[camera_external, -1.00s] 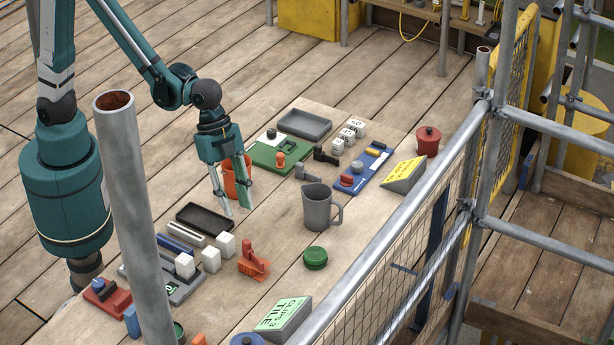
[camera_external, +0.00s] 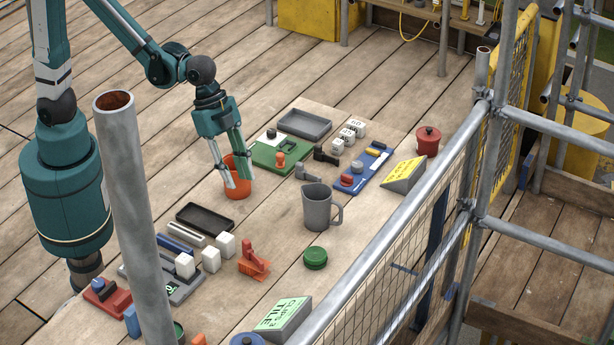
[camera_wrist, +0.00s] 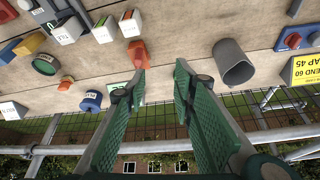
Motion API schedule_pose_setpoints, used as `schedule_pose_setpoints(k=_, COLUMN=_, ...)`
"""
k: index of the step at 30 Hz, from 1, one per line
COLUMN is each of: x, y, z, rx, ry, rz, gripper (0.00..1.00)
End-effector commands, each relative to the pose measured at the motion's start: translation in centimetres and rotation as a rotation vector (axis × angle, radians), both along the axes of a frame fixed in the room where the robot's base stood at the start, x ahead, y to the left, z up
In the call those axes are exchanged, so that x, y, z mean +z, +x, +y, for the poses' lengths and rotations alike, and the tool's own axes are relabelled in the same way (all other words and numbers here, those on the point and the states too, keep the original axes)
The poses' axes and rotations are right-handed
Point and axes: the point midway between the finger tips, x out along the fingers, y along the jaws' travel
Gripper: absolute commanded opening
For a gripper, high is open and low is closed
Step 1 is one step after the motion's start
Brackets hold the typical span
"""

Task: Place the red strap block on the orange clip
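The red strap block (camera_external: 247,248) stands upright on the orange clip (camera_external: 260,268), on the boards right of the white blocks. I cannot tell exactly how the two fit together. In the wrist view, the red-orange pieces (camera_wrist: 138,50) show just beyond the left fingertip, and I cannot separate block from clip there. My gripper (camera_external: 240,182) is open and empty, raised above the boards behind the block and clip and in front of the orange bucket. In the wrist view, my gripper's fingers (camera_wrist: 158,72) are wide apart with only bare board between their tips.
A grey mug (camera_external: 318,208) stands to the right of the clip, with a green lid (camera_external: 315,258) in front of it. White blocks (camera_external: 211,260) and a black tray (camera_external: 205,219) lie to the left. The orange bucket (camera_external: 240,187) is behind my fingers. Scaffold rails (camera_external: 400,230) run along the right.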

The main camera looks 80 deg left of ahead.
Motion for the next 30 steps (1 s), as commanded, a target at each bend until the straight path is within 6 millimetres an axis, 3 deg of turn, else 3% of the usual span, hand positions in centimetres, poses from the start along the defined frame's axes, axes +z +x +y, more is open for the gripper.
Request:
schedule_pose_setpoints(k=3, x=1.7, y=0.3, z=3.1, rx=0.071, ry=-0.005, rz=-0.010, gripper=0.26)
schedule_pose_setpoints(k=14, x=5.9, y=0.3, z=11.8, rx=0.278, ry=-0.024, rz=-0.038, gripper=0.26)
schedule_pose_setpoints(k=30, x=10.3, y=-2.5, z=23.8, rx=0.581, ry=-0.057, rz=-0.089, gripper=0.26)
